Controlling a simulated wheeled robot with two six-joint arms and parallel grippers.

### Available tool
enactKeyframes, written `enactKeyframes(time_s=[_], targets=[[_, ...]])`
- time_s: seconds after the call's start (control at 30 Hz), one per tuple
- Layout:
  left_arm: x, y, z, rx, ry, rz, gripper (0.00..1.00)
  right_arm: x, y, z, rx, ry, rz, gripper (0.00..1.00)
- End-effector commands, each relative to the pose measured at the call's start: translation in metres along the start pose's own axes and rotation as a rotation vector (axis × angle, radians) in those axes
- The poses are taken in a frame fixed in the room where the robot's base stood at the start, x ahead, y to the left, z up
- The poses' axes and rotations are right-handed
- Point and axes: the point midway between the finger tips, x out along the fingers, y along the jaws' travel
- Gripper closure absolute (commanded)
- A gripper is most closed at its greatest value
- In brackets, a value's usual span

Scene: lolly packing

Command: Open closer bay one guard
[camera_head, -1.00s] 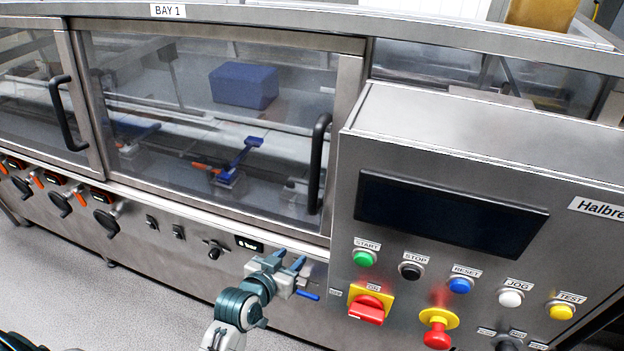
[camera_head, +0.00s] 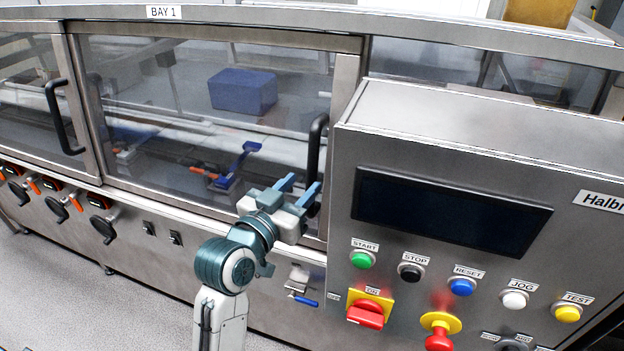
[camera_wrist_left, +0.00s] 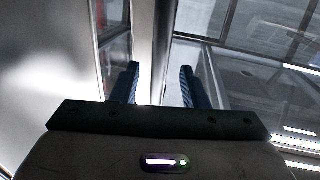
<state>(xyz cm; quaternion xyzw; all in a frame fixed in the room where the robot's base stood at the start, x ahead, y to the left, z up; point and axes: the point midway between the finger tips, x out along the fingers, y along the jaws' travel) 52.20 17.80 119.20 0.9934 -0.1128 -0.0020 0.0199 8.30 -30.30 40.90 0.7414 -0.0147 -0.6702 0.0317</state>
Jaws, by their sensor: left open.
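The bay one guard (camera_head: 150,130) is a clear panel in a metal frame under the "BAY 1" label (camera_head: 164,12), and it looks closed. Its black vertical bar handle (camera_head: 315,150) is at the panel's right side. My left gripper (camera_head: 298,186) is open and empty, with its blue fingers just in front of the handle's lower end, partly hiding it. In the left wrist view the open fingers (camera_wrist_left: 160,78) point toward a bright metal frame edge; I cannot tell the handle there. I cannot tell whether they touch anything. My right gripper is not in view.
A control panel (camera_head: 450,130) with buttons and a red rotary switch (camera_head: 366,314) juts out right of the handle. A neighbouring guard with its own handle (camera_head: 62,118) is at left. Behind the clear panel are a blue block (camera_head: 243,91) and a blue-handled part (camera_head: 238,165).

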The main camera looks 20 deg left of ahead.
Motion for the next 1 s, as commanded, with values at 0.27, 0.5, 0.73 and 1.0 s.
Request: enactKeyframes(time_s=[0.27, 0.5, 0.73, 1.0], targets=[[0.042, 0.0, -0.003, 0.0, -0.001, 0.0, 0.6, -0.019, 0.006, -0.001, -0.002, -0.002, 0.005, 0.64], [0.051, 0.0, 0.0, 0.0, -0.001, 0.0, 0.6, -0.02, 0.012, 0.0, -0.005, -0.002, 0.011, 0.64], [0.051, 0.0, 0.0, 0.0, -0.001, 0.0, 0.7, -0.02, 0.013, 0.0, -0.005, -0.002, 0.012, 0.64], [0.05, 0.0, 0.0, 0.0, -0.001, 0.0, 1.0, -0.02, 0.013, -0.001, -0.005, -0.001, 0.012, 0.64]])
